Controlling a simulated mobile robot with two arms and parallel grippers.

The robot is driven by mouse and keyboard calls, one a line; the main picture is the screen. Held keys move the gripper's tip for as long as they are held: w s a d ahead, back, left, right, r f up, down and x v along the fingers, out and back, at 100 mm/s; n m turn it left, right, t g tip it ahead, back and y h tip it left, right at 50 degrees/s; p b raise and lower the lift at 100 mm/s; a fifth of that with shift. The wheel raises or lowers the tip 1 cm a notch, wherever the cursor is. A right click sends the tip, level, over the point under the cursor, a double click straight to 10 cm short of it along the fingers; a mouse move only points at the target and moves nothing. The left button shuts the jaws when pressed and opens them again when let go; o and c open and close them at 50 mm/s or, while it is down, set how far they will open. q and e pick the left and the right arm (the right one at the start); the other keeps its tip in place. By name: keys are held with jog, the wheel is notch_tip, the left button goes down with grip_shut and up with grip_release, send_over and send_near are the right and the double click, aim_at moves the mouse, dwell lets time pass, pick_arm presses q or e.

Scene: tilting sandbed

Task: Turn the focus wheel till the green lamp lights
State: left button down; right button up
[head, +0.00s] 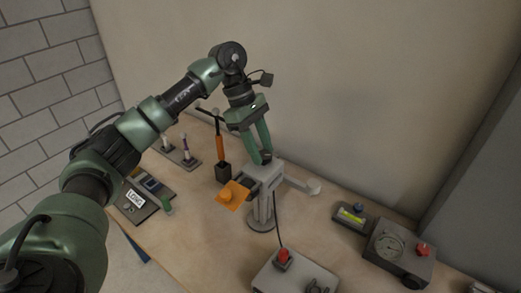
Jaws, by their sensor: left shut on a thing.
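A grey instrument (262,209) stands upright on a round base on the table, with a grey arm reaching out to the right. My left gripper (266,157) comes down from above with its green fingers closed at the top of this instrument. It is shut on a small dark part there, which looks like the focus wheel and is mostly hidden by the fingers. An orange plate with a round knob (226,195) sits at the instrument's left side. I cannot make out a lit green lamp. My right gripper is not in view.
A dark holder with an orange-handled tool (222,172) stands left of the instrument. A box with a red button (283,256) is in front. A gauge box with a red knob (398,250) and a small box with a yellow-green strip (350,215) lie to the right.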

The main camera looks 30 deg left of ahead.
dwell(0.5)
pick_arm(q)
jog(key=c, duration=0.9)
grip_release()
jog(key=b+v, duration=0.1)
jog(key=v, duration=0.6)
jog(key=shift+r+b, duration=0.4)
jog(key=shift+r, duration=0.05)
jog(key=shift+a+f, duration=0.1)
